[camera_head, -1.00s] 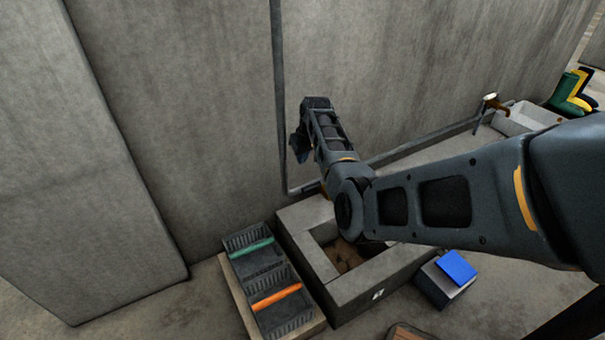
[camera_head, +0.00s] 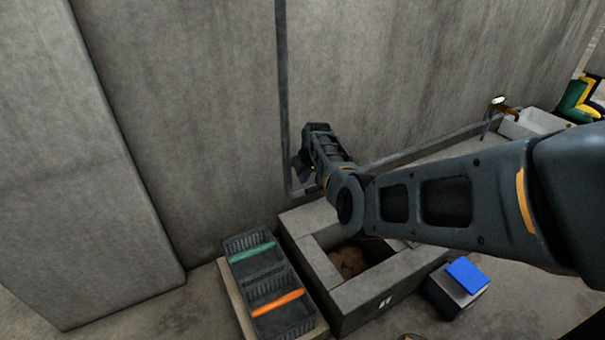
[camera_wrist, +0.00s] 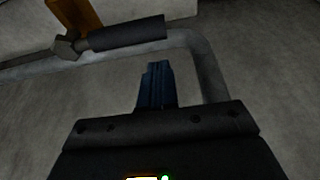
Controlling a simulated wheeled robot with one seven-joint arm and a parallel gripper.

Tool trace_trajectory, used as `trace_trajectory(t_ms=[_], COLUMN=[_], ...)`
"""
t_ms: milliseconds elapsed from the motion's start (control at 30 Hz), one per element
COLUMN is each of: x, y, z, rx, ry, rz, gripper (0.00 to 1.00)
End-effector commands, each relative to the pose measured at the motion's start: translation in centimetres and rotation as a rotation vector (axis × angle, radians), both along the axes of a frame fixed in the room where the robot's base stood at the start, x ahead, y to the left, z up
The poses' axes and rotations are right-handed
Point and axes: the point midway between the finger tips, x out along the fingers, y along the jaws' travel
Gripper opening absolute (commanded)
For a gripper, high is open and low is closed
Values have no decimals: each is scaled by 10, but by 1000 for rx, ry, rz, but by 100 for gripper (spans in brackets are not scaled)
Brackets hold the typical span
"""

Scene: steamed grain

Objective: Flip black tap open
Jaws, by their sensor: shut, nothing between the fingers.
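In the wrist view the black tap handle (camera_wrist: 127,32) is a dark bar lying along the grey pipe (camera_wrist: 212,70), near its bend. A metal fitting joins it at its left end, beside an orange-brown part (camera_wrist: 78,14). My gripper (camera_wrist: 157,70) is shut with nothing between its fingers. Its fingertips are below the handle in the picture, with a visible gap. In the head view my gripper (camera_head: 301,178) is low by the wall, close to the pipe (camera_head: 283,100). My arm hides the black tap there.
A concrete trough (camera_head: 350,310) with brown contents stands under my arm. Dark crates (camera_head: 272,285) with green and orange bars are left of it. A blue-topped box (camera_head: 467,275) stands right. A white basin (camera_head: 530,124) and boots (camera_head: 578,100) are far right. The wall is close behind.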

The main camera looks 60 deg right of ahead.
Motion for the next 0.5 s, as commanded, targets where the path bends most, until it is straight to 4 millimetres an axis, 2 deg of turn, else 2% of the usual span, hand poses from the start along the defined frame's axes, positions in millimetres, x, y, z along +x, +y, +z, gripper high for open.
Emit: trace_trajectory(t_ms=[233, 500], x=[-15, -18], y=[9, 11], z=[-4, -4], rx=[1, 1], ry=[-1, -1], rz=[-1, -1], gripper=[0, 0])
